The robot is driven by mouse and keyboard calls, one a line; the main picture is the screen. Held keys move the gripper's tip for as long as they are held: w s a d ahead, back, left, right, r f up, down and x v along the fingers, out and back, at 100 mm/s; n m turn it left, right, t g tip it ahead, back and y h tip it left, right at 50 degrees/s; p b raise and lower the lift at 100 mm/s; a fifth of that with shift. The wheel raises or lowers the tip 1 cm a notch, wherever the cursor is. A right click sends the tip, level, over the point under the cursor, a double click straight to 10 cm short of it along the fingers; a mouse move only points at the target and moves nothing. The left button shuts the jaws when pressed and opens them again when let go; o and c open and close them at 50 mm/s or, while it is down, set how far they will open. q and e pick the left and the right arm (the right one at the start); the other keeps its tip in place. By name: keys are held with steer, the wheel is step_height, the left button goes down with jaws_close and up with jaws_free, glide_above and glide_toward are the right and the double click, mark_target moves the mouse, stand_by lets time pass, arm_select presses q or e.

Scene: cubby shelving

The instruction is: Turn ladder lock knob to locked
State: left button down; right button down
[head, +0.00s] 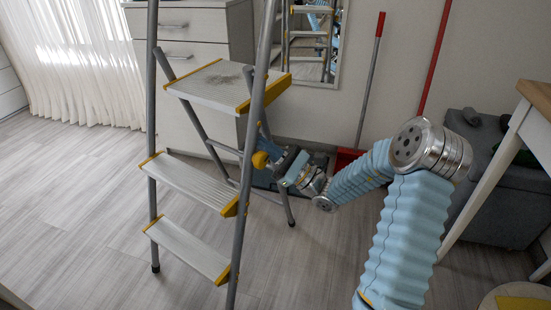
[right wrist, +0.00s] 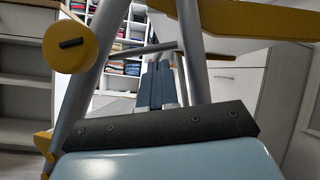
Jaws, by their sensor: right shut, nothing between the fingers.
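A grey stepladder with yellow trim stands open on the floor, its steps (head: 190,180) facing left. The round yellow lock knob (head: 261,159) is on its right side rail. In the right wrist view the knob (right wrist: 70,46) is at upper left, with a dark bar across its face, nearly level and slightly tilted. My right gripper (head: 277,160) is close to the knob in the head view. In the right wrist view the shut, empty fingers (right wrist: 160,75) point between the ladder rails, right of the knob and apart from it in the picture. My left gripper is not in view.
A white drawer cabinet (head: 190,35) stands behind the ladder. A red dustpan (head: 346,160) and a red-handled stick (head: 368,80) lean by the wall and mirror. A grey bin (head: 495,200) and a wooden-topped table (head: 535,97) are at right. Floor at left is clear.

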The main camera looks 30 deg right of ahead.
steer(key=shift+a+r, duration=0.15)
steer(key=shift+r, duration=0.35)
steer(key=shift+r, duration=0.1)
steer(key=s+d+f+n+g, duration=0.1)
steer(key=s+d+f, duration=0.5)
steer(key=f, duration=0.2)
steer(key=shift+s+d+n+y, duration=0.35)
steer(key=shift+n+y, duration=0.05)
